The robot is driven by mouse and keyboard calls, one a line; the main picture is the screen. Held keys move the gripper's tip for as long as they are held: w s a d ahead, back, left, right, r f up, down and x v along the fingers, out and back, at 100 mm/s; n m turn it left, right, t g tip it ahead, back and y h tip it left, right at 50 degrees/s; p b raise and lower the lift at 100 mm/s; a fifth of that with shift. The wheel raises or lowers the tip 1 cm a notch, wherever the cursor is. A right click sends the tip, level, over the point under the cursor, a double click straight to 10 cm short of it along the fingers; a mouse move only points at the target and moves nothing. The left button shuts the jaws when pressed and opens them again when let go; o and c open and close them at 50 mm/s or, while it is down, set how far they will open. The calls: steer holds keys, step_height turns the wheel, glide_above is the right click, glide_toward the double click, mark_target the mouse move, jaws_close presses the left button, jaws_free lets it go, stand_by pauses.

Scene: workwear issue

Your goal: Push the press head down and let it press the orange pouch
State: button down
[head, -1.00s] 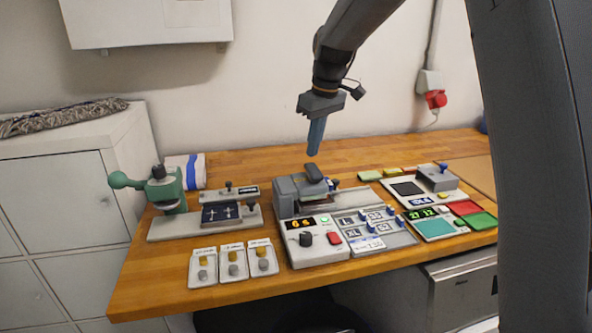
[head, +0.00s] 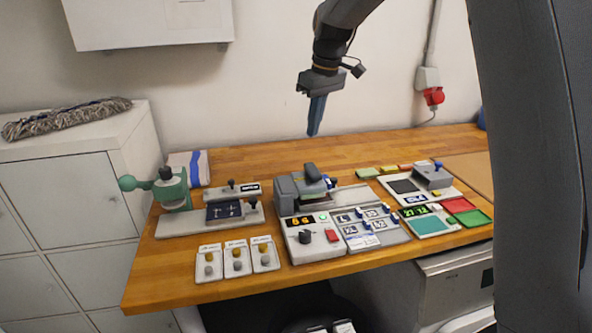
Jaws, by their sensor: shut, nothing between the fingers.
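A grey press (head: 287,187) stands mid-bench, with a dark handle (head: 312,172) on its head and a control box (head: 312,237) in front with lit digits, a dark knob and a red button. The gap under the head is shadowed, and I cannot make out how far down it is. I cannot pick out an orange pouch; it may be hidden under the head or behind the box. My gripper (head: 313,133) has blue fingers that are shut and empty. It points down, in the air above the press handle and apart from it.
A green lever machine (head: 170,188) stands at the left. Small white trays (head: 237,260) with yellowish and grey pieces lie at the front. A grey tray with labelled pieces (head: 372,228) and a unit with coloured pads (head: 432,222) are at the right.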

steer(key=shift+r+p, duration=1.15)
steer(key=shift+r, duration=0.55)
